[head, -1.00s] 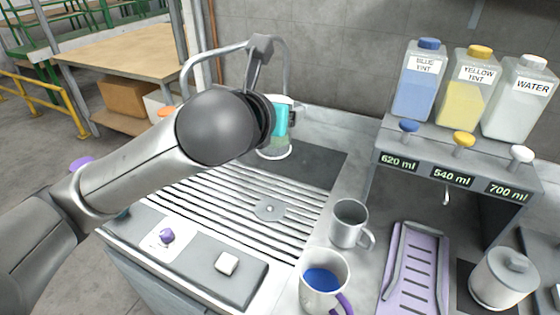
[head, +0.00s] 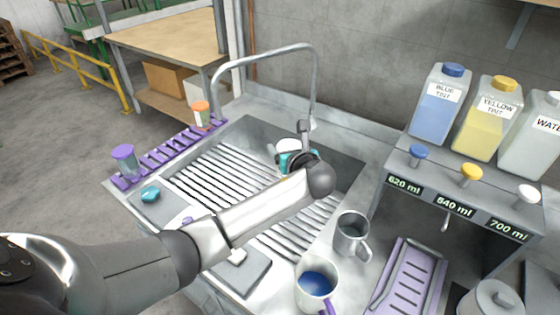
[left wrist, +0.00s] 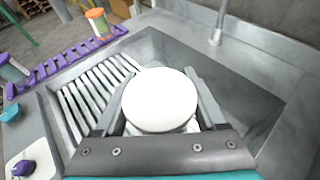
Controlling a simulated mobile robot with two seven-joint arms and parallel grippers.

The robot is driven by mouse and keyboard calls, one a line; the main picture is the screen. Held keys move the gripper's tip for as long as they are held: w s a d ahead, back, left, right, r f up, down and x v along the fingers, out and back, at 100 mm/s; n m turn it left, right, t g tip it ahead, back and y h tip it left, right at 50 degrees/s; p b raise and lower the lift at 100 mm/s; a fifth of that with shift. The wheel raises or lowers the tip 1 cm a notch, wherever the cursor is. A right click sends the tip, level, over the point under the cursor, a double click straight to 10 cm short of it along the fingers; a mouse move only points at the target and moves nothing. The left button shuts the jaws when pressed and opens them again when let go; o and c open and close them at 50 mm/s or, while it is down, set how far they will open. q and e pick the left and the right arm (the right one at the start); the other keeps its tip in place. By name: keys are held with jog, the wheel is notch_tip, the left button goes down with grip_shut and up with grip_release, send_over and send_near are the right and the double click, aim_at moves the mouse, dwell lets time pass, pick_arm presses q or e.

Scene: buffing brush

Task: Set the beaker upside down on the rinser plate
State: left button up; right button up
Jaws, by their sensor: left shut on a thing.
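My left gripper (head: 297,158) is over the back of the sink basin, in front of the faucet. In the left wrist view the left gripper (left wrist: 160,110) is shut on the beaker, whose round white end (left wrist: 160,100) faces the camera between the two fingers. In the head view only a pale bit of the beaker (head: 287,145) shows beyond the gripper. I cannot tell from this which end of the beaker is up. The rinser plate is not visible now; my left arm covers that part of the slatted drainboard (head: 220,172). My right gripper is out of view.
The faucet (head: 314,85) arches over the sink behind the gripper. A grey mug (head: 351,235) and a mug of blue liquid (head: 315,285) stand on the right ledge. A purple rack (head: 165,155) with cups lies at left. The tint dispenser (head: 440,180) is at right.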

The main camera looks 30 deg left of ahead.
pick_arm(q)
jog(key=shift+n+g+y, duration=0.3)
jog(key=shift+n, duration=0.1)
jog(key=f, duration=0.1)
jog(key=s+f, duration=0.1)
jog(key=f, duration=0.1)
jog(key=s+f+p, duration=0.1)
jog(key=f, duration=0.1)
jog(key=shift+s+a+f, duration=0.15)
jog(key=shift+a+f, duration=0.05)
notch_tip(320, 180, down, 6)
jog(key=b, duration=0.7)
jog(key=shift+b, duration=0.35)
jog(key=shift+r, duration=0.1)
jog(key=shift+p, duration=0.5)
jog(key=shift+f, duration=0.6)
jog(key=o, duration=1.4)
jog(key=shift+c, duration=0.2)
